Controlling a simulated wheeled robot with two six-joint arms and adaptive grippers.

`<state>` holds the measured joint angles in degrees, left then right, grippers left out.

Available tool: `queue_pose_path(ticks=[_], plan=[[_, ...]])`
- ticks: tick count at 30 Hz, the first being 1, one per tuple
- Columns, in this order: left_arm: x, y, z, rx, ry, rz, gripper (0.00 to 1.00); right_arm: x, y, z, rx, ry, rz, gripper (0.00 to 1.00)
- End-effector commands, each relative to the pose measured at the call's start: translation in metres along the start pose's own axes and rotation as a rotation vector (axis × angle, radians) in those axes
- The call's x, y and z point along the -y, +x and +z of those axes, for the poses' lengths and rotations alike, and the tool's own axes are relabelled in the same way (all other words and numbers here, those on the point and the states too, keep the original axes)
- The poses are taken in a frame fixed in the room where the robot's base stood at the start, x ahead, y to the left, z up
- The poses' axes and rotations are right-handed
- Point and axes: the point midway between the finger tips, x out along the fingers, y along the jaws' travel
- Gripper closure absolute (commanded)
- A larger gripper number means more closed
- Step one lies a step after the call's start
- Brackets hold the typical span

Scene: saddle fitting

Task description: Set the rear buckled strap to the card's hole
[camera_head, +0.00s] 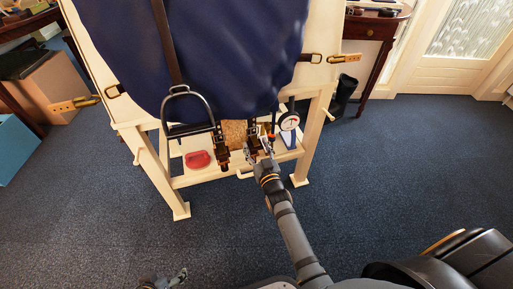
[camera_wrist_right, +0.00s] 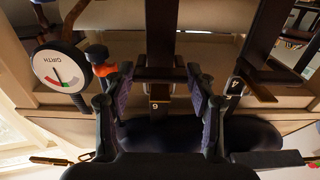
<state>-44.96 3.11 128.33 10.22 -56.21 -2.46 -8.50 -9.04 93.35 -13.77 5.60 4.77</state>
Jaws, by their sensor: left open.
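In the right wrist view a dark strap (camera_wrist_right: 160,40) runs down between the fingers of my right gripper (camera_wrist_right: 160,82). A small tag with a digit, like 6 or 9, shows at its lower end. The fingers stand apart on either side, with gaps to the strap. A second dark strap (camera_wrist_right: 262,40) with a tag like 4 is to the right. In the head view my right gripper (camera_head: 264,158) is at the straps below the saddle (camera_head: 225,55). My left gripper (camera_head: 170,280) is open and empty, low over the floor. I cannot make out the card's hole mark.
A round GIRTH gauge (camera_wrist_right: 58,68) hangs left of my right gripper in the wrist view, near an orange-collared tool (camera_wrist_right: 101,68). In the head view a stirrup (camera_head: 187,112) hangs left, above a red pad (camera_head: 197,159) on the stand's shelf. The carpet (camera_head: 400,160) is clear at right.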

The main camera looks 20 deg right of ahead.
Motion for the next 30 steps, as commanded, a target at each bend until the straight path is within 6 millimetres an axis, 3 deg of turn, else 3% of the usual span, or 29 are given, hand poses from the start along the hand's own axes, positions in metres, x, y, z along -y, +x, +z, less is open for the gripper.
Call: queue_pose_path(ticks=[2, 17, 20, 30], plan=[[0.000, 0.000, 0.000, 0.000, 0.000, 0.000, 0.28, 0.000, -0.001, 0.001, 0.003, 0.000, 0.000, 0.28], [0.000, 0.001, -0.001, -0.003, 0.001, -0.001, 0.28, 0.000, -0.001, 0.004, 0.007, 0.000, 0.000, 0.28], [0.002, 0.009, 0.004, -0.003, 0.001, -0.001, 0.28, 0.000, -0.001, 0.014, 0.007, 0.000, 0.000, 0.28], [0.009, 0.065, 0.033, -0.003, 0.001, -0.001, 0.28, 0.000, -0.002, 0.072, 0.007, 0.001, 0.000, 0.28]])
